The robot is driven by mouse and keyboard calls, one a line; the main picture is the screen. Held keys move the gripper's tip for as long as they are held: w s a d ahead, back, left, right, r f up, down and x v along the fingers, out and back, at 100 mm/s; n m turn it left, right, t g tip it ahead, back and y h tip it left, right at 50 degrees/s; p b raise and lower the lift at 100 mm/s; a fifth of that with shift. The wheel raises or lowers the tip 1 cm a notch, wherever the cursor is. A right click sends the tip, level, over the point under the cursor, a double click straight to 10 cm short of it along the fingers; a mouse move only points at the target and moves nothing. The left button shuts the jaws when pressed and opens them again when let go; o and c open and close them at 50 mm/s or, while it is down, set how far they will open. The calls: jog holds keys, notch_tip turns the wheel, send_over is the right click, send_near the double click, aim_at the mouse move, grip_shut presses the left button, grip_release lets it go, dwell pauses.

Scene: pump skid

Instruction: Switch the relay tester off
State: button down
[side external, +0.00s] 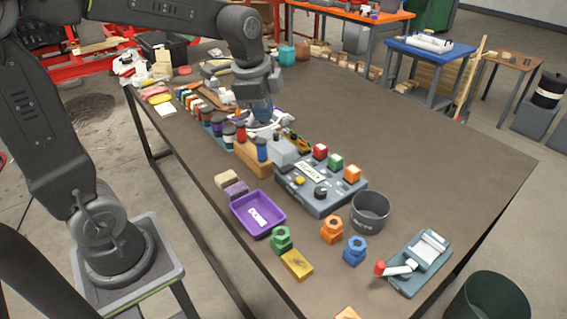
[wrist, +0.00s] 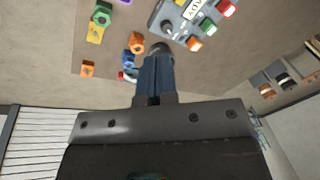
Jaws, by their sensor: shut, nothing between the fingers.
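A grey box with buttons and a label, which I take as the relay tester (side external: 338,203), sits mid-table in the side view. It carries red (side external: 320,151), green (side external: 336,161) and orange (side external: 352,174) blocks or buttons along its far edge and a dark round knob (side external: 320,193) near its front. In the wrist view the box (wrist: 176,14) is cut off at the top, with part of a label reading "ADY". My gripper (side external: 262,118) is above the table, up and left of the box in the side view, touching no part of it. Its fingers (wrist: 156,62) are together and empty.
A dark grey cup (side external: 370,210) stands right beside the box. A purple tray (side external: 258,214), green, orange and blue nut-like pieces (side external: 355,251) and a yellow block (side external: 297,264) lie in front. A lever device (side external: 418,264) with a red knob is near the right edge.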

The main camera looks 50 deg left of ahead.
jog(key=w+a+f+m+g, duration=0.1)
jog(key=w+a+f+m, duration=0.3)
jog(key=w, duration=0.3)
jog(key=m+g, duration=0.2)
jog(key=m, duration=0.2)
send_over(283, 169)
notch_tip(283, 169, down, 6)
jog(key=shift+r, duration=0.2)
jog(key=shift+f, duration=0.1)
notch_tip(283, 169, down, 14)
jog(key=shift+r, duration=0.2)
jog(key=shift+w+r, duration=0.4)
jog(key=shift+w, duration=0.4)
notch_tip(283, 169, up, 14)
jog(key=w, duration=0.2)
jog(key=shift+s+d, duration=0.1)
